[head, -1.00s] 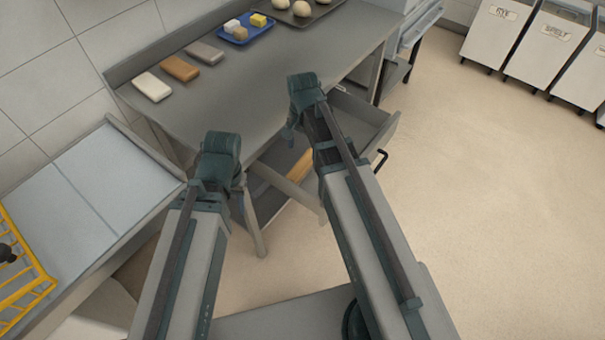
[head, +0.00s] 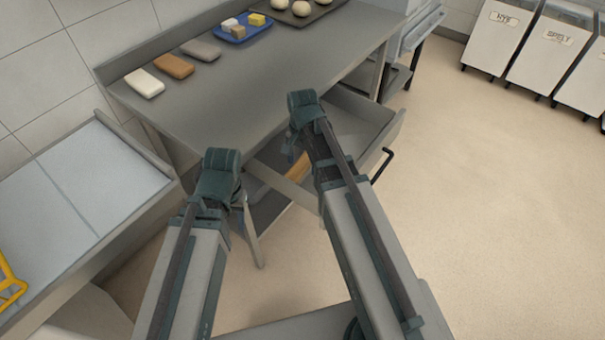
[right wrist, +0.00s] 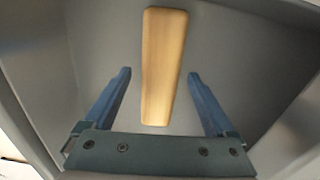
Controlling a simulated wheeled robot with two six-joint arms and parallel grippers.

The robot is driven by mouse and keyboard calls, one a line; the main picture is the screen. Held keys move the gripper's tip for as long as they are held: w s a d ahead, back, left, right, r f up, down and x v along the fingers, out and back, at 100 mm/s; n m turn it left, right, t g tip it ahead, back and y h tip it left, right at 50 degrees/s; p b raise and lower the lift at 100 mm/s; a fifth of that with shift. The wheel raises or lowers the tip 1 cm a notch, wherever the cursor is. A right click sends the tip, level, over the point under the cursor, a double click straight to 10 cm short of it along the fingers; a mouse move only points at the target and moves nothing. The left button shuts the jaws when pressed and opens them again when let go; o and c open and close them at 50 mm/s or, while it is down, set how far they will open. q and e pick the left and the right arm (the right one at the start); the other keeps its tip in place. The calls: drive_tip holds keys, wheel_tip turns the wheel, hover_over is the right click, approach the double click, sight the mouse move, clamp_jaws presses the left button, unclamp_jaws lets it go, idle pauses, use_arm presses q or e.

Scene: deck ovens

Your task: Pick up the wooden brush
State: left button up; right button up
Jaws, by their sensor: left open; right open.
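A long, tapered wooden piece, which looks like the wooden brush (right wrist: 163,50), lies in the open drawer (right wrist: 230,60) in the right wrist view. No bristles show. A part of it also shows in the head view (head: 298,168), beside my right arm. My right gripper (right wrist: 158,74) is open, its two blue fingers apart on either side of the brush's narrower end in the picture; I cannot tell how far above it they are. In the head view my right gripper (head: 290,152) is partly hidden by its wrist. My left gripper (head: 240,197) is open and empty, left of the drawer.
The drawer hangs open under a grey worktop (head: 235,95). On the worktop are white, brown and grey blocks, a blue tray (head: 232,38) and a dark tray of dough balls. A lower counter (head: 80,190) stands left. Flour bins (head: 500,40) stand far right. The floor is clear.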

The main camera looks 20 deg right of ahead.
sight(303, 163)
drive_tip(key=shift+f, duration=0.45)
use_arm(q)
drive_tip(key=shift+f, duration=0.3)
use_arm(e)
drive_tip(key=shift+r, duration=0.15)
clamp_jaws()
use_arm(q)
drive_tip(key=shift+r, duration=0.1)
use_arm(e)
drive_tip(key=shift+r, duration=0.1)
wheel_tip(303, 163, up, 10)
drive_tip(key=p, duration=1)
use_arm(q)
wheel_tip(303, 163, up, 10)
